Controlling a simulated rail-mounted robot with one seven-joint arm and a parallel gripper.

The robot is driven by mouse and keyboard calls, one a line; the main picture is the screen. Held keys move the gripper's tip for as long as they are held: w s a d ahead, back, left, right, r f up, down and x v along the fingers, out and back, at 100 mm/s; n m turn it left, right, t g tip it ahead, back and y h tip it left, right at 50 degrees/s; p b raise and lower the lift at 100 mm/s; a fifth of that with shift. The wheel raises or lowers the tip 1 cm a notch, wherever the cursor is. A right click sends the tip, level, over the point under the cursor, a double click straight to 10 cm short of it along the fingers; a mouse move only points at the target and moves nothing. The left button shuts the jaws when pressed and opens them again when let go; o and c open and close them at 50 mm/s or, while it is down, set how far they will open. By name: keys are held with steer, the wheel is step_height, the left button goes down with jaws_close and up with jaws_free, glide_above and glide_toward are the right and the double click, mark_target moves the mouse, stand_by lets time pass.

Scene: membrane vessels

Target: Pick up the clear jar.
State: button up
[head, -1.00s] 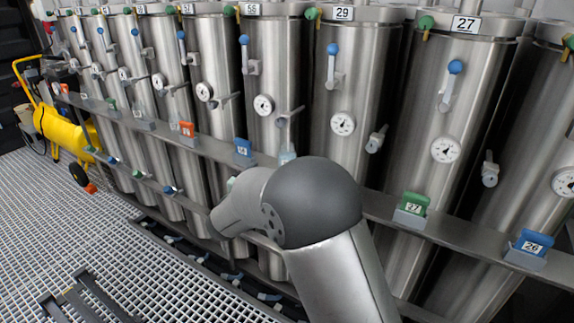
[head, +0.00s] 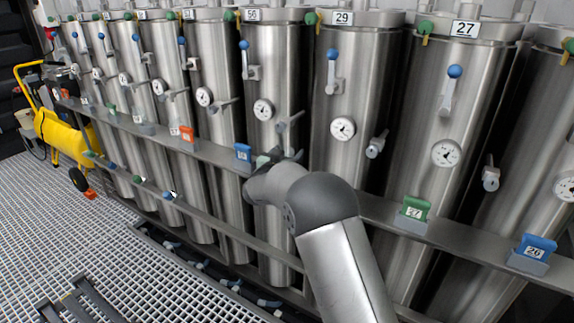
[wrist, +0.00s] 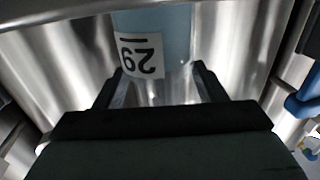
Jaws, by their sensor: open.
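The clear jar (wrist: 180,32) shows in the wrist view as a pale blue, see-through body with a white label reading 29, upside down in this view. My gripper (wrist: 158,72) is open, with one dark fingertip near each side of the jar's lower part in the picture. I cannot tell whether either finger touches it. In the head view my gripper (head: 277,157) is at the rail in front of the steel vessels, between the blue tag and vessel 29. The jar is hidden there behind my gripper and arm.
Tall steel vessels, such as vessel 29 (head: 338,75), stand behind the rail (head: 460,237). Valve handles (head: 290,120) and gauges (head: 263,110) stick out above it. A blue tag (head: 243,153) and a green tag (head: 415,208) sit on the rail.

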steer(key=shift+x, duration=0.9)
steer(key=c, duration=1.1)
steer(key=shift+r, duration=0.1)
steer(key=shift+c, duration=0.2)
steer(key=shift+r, duration=0.1)
steer(key=shift+r, duration=0.6)
step_height(320, 180, up, 2)
steer(key=shift+r+p, duration=0.2)
steer(key=shift+p, duration=0.2)
steer(key=v, duration=1.8)
steer(key=shift+r, duration=0.1)
steer(key=shift+a+r+p, duration=0.1)
steer(key=shift+r+p, duration=0.35)
steer(key=shift+p, duration=0.15)
